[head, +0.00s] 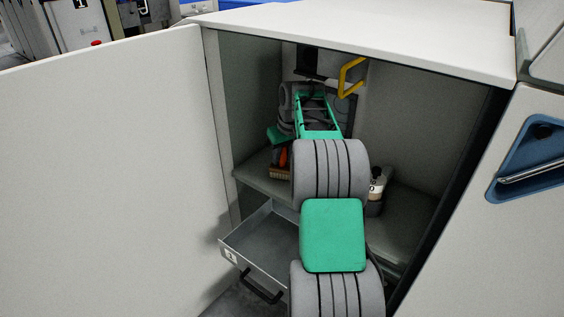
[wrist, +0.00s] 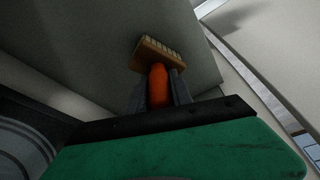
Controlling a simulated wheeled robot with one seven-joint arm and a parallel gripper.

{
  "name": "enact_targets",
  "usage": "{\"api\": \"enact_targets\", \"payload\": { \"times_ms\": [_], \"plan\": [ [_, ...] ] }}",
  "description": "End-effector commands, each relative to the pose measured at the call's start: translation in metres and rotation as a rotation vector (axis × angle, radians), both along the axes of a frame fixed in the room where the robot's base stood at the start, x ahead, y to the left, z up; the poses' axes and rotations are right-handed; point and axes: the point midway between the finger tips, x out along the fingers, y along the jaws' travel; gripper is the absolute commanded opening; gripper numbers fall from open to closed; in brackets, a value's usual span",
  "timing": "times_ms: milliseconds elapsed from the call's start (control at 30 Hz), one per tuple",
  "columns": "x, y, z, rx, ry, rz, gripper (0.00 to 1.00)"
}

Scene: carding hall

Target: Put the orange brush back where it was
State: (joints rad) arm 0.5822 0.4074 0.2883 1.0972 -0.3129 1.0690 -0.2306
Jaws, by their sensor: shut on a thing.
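The orange brush (head: 284,157) is inside the open cabinet, near its left side, with its tan bristle head (head: 280,173) pointing down near the shelf (head: 262,180). I cannot tell whether it touches the shelf. My gripper (head: 277,154) is shut on its orange handle. In the wrist view the handle of the brush (wrist: 158,78) sits between the two dark fingers of my gripper (wrist: 160,92), and the bristle head sticks out beyond the fingertips. My arm hides part of the shelf's middle.
The cabinet door (head: 110,180) stands open at the left. A drawer (head: 262,240) is pulled out below the shelf. A white-labelled bottle (head: 377,184) stands on the shelf to the right of my arm. A yellow handle-shaped piece (head: 347,78) shows high at the back.

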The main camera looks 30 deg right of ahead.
Motion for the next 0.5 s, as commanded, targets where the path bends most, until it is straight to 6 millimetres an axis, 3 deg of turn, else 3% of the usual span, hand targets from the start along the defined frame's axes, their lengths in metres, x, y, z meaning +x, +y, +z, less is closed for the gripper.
{"api": "enact_targets", "payload": {
  "times_ms": [333, 367, 500],
  "plan": [
    [0.0008, -0.0002, -0.0028, -0.002, -0.004, -0.001, 0.0],
    [0.0007, -0.0002, -0.0029, -0.002, -0.004, -0.001, 0.28],
    [0.0006, -0.0002, -0.0028, -0.002, -0.003, -0.001, 0.4]
  ]
}}
